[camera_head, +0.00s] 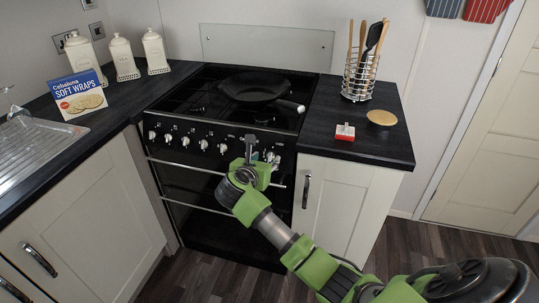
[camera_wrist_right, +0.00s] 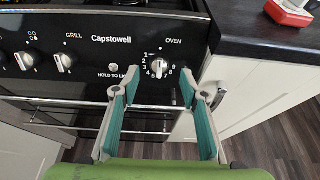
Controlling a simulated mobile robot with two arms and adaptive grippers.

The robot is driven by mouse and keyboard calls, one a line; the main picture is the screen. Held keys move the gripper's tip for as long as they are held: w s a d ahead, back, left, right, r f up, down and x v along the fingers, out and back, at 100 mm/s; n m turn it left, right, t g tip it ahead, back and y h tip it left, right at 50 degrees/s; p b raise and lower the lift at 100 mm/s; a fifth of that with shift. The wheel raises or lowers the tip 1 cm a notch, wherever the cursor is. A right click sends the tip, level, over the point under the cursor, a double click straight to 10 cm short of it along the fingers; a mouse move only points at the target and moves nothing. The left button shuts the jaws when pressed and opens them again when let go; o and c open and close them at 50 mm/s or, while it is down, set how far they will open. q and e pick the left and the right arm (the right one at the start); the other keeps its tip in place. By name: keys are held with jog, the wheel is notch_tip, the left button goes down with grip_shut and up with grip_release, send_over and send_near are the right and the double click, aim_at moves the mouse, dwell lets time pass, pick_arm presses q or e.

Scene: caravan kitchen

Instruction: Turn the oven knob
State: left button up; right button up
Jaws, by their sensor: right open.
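The oven knob (camera_wrist_right: 159,66) is a silver knob on the black front panel, under the word OVEN, with a numbered dial around it. My right gripper (camera_wrist_right: 160,88) is open, with its two fingers spread to the left and right of the knob in the right wrist view. The knob shows between and just beyond the fingertips. I cannot tell whether either finger touches it. In the head view my right gripper (camera_head: 262,153) is at the right end of the cooker's knob row and partly hides that end. My left gripper is not in view.
The black cooker (camera_head: 222,110) has a row of other knobs, with the grill knob (camera_wrist_right: 63,61) to the left. A frying pan (camera_head: 255,86) sits on the hob. The oven door handle (camera_head: 197,168) runs below the panel. A red and white timer (camera_head: 345,131) lies on the right counter.

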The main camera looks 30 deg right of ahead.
aim_at(270, 155)
jog(key=x, duration=0.5)
jog(key=shift+w+d+f, duration=0.1)
jog(key=shift+w+d, duration=0.15)
jog(key=c, duration=1.1)
